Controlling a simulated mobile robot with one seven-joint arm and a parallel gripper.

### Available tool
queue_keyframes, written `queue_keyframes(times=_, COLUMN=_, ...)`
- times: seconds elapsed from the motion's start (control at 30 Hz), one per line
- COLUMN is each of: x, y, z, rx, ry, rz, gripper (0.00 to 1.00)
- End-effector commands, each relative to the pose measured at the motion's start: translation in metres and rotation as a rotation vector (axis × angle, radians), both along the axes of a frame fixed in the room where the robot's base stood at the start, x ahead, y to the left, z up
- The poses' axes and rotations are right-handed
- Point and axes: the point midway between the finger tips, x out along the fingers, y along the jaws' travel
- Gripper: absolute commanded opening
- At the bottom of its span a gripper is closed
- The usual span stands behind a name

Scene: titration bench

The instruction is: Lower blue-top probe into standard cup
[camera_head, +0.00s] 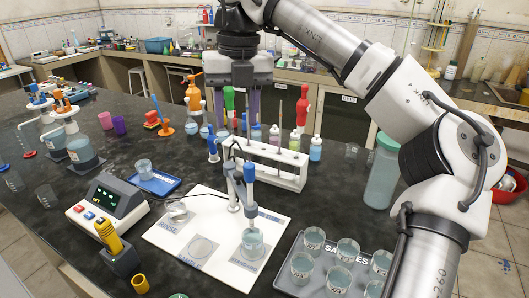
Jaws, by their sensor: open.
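A probe with a blue top (249,173) stands upright on the right part of the white mat (181,240). Its grey lower part runs down to the standard cup (252,243), a small clear cup with pale blue liquid beside the STANDARD label. The probe's lower end overlaps the cup's mouth; how deep it sits is hard to tell. My gripper (237,122) points down, above and behind the probe in the picture. Its two purple fingers are apart, with nothing held between them. It appears clear of the probe.
A white rack (270,152) with upright rods stands just behind the probe. A grey samples tray (327,287) with several cups is at the front right. A meter (108,205) and a yellow-handled tool (110,237) stand left of the mat. Bottles stand behind the rack.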

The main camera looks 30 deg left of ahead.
Motion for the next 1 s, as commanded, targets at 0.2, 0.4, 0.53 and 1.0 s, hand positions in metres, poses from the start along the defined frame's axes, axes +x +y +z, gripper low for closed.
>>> queue_keyframes(times=0.2, x=0.012, y=-0.015, z=0.005, rx=-0.055, ry=-0.041, rz=-0.067, gripper=0.44)
queue_keyframes(times=0.4, x=0.012, y=-0.015, z=-0.025, rx=-0.054, ry=-0.037, rz=-0.063, gripper=0.44)
queue_keyframes(times=0.53, x=0.011, y=-0.015, z=-0.054, rx=-0.054, ry=-0.036, rz=-0.062, gripper=0.44)
queue_keyframes(times=1.0, x=0.01, y=-0.013, z=-0.124, rx=-0.051, ry=-0.038, rz=-0.063, gripper=0.44)
